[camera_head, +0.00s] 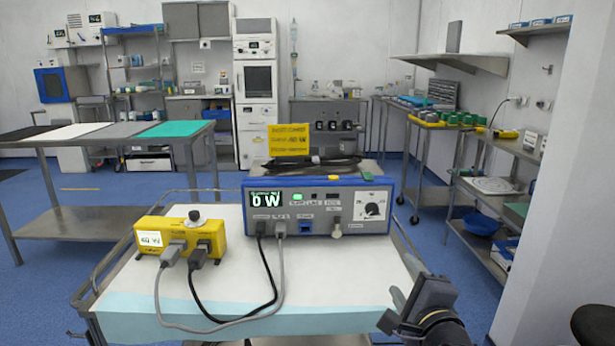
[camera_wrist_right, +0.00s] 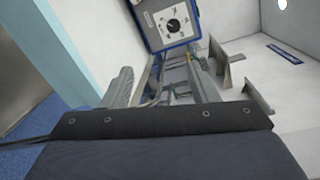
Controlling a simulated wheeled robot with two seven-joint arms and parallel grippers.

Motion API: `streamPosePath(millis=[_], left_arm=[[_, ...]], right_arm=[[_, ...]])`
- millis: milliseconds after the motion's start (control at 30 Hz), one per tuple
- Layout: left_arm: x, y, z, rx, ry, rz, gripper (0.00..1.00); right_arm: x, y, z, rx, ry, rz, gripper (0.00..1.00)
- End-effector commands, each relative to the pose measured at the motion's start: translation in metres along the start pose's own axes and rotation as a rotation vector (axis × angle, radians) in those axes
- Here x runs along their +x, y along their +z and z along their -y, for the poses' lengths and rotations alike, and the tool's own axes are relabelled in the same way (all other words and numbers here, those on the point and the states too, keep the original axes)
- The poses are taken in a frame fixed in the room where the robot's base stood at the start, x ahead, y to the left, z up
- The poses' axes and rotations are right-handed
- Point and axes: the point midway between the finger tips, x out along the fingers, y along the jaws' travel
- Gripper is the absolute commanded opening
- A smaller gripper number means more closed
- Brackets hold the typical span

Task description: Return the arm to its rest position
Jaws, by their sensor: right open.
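My right gripper (camera_head: 408,303) is at the lower right in the head view, by the front right corner of the cart. It is open, with nothing seen between its fingers. In the right wrist view its two fingers (camera_wrist_right: 165,92) stand apart, with the blue electrosurgical unit beyond them. That unit (camera_head: 318,208) stands at the back of the cart, with a lit green display and a dial. A yellow box (camera_head: 180,238) sits left of it, and grey and black cables (camera_head: 282,300) link the two. My left gripper is not in view.
The cart top (camera_head: 340,285) has a white and light-blue drape, clear at the front right. A yellow sign (camera_head: 289,139) and coiled black cable are on the unit. A side shelf (camera_head: 495,188) stands at right, a steel table (camera_head: 90,145) at left.

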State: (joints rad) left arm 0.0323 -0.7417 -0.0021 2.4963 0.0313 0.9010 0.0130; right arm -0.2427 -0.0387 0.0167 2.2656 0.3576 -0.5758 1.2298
Motion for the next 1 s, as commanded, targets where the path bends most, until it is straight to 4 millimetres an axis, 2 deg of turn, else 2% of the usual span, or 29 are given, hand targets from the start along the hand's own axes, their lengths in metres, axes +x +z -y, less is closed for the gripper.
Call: streamPosePath(millis=[167, 367, 467, 700, 1000], left_arm=[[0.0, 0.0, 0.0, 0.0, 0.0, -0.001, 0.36], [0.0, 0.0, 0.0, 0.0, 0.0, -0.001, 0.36], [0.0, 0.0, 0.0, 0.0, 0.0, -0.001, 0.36], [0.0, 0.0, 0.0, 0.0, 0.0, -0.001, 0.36], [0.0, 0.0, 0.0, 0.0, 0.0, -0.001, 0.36]], right_arm=[[-0.016, -0.004, -0.009, -0.133, 0.081, 0.034, 0.54], [-0.049, -0.011, -0.029, -0.378, 0.225, 0.116, 0.54], [-0.075, -0.016, -0.045, -0.539, 0.317, 0.179, 0.54], [-0.155, -0.033, -0.094, -0.95, 0.559, 0.4, 0.54], [-0.243, -0.049, -0.142, -1.271, 0.774, 0.686, 0.54]])
